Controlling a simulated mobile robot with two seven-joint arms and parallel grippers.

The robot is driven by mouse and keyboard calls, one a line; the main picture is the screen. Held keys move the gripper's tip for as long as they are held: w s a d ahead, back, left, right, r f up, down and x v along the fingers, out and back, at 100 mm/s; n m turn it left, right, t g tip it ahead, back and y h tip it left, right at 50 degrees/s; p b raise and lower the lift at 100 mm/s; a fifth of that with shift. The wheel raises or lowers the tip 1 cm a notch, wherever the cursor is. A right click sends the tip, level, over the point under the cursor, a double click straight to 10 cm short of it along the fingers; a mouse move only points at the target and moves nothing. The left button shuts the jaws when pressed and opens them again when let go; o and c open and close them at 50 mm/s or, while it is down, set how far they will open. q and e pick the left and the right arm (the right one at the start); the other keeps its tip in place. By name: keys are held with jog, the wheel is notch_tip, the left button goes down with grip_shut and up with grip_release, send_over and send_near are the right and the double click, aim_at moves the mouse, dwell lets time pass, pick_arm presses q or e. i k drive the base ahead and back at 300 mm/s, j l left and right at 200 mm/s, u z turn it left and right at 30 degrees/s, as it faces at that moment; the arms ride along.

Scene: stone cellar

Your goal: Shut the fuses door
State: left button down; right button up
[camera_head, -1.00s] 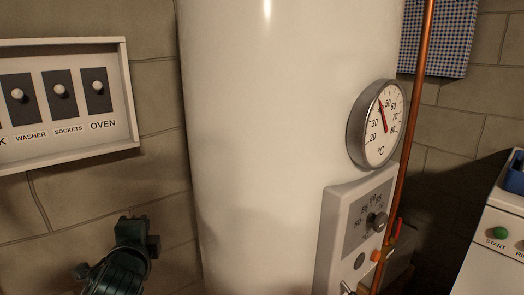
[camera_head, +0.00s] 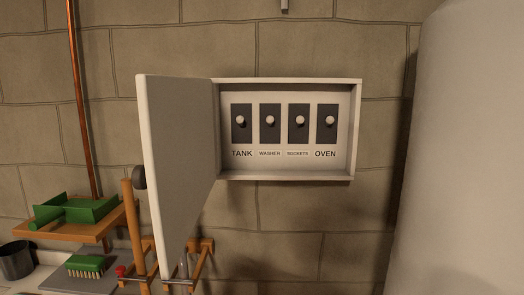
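The fuse box (camera_head: 288,174) is a shallow white box on the stone wall, with a row of switches labelled TANK, WASHER, SOCKETS and OVEN. Its white door (camera_head: 178,165) is hinged on the left side and stands wide open, swung out toward me. A dark round knob (camera_head: 139,177) shows at the door's left edge. Neither of my grippers shows in the head view.
A large white tank (camera_head: 465,150) stands at the right. At the lower left, a wooden shelf (camera_head: 62,231) holds green trays, with a green brush (camera_head: 85,264) and a dark cup (camera_head: 16,261) below. A copper pipe (camera_head: 82,100) runs down the wall.

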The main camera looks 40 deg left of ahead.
aim_at(178, 171)
jog(key=k+j+u, duration=0.5)
jog(key=j, duration=0.2)
jog(key=j+u, duration=0.3)
jog(key=k+j, duration=0.05)
jog(key=j, duration=0.05)
